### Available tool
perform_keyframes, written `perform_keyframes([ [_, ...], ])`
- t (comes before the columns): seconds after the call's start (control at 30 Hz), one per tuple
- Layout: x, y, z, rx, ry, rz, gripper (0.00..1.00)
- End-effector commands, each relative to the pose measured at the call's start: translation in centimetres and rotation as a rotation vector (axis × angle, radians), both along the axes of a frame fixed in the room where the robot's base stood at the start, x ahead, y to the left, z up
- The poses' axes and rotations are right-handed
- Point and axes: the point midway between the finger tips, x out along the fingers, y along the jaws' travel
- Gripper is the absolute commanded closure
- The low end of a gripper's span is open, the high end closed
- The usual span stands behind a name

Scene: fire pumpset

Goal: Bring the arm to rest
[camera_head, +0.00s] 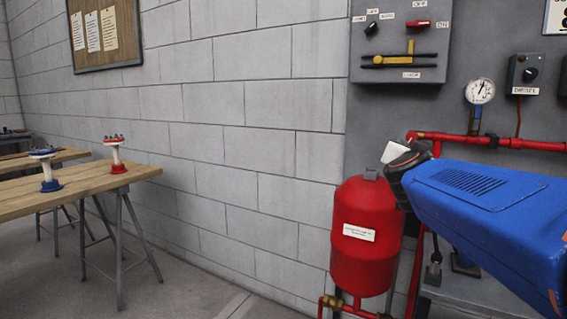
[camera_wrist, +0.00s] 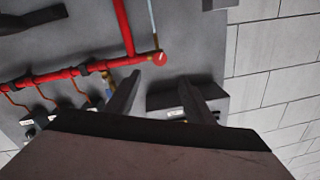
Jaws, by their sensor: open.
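My blue arm (camera_head: 490,210) reaches in from the right edge of the head view. Its dark wrist end (camera_head: 406,160) is in front of the grey panel, just above and right of the red tank (camera_head: 365,235). In the wrist view my gripper (camera_wrist: 160,92) shows two dark fingers spread apart, with nothing between them. Beyond the fingertips are the grey panel (camera_wrist: 195,55) and a red pipe (camera_wrist: 75,75). I see no contact between the fingers and these. In the head view the fingers cannot be made out.
A control panel (camera_head: 400,75) with switches and a yellow-and-black handle is above the tank. A gauge (camera_head: 480,91) and red pipes (camera_head: 540,145) are at right. A wooden table (camera_head: 85,193) with two small stands is at left. The floor between is clear.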

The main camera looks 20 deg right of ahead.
Motion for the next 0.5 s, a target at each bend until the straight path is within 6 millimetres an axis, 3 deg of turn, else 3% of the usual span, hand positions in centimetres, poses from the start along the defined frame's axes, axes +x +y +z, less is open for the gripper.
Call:
perform_keyframes([
  [0.17,0.4,0.8,-0.3,0.0,0.008,0.029,0.52],
  [0.27,1.6,3.4,-1.2,0.003,0.035,0.124,0.52],
  [0.37,2.9,8.0,-3.4,0.013,0.096,0.278,0.52],
  [0.5,3.5,15.3,-8.0,0.044,0.23,0.508,0.52],
])
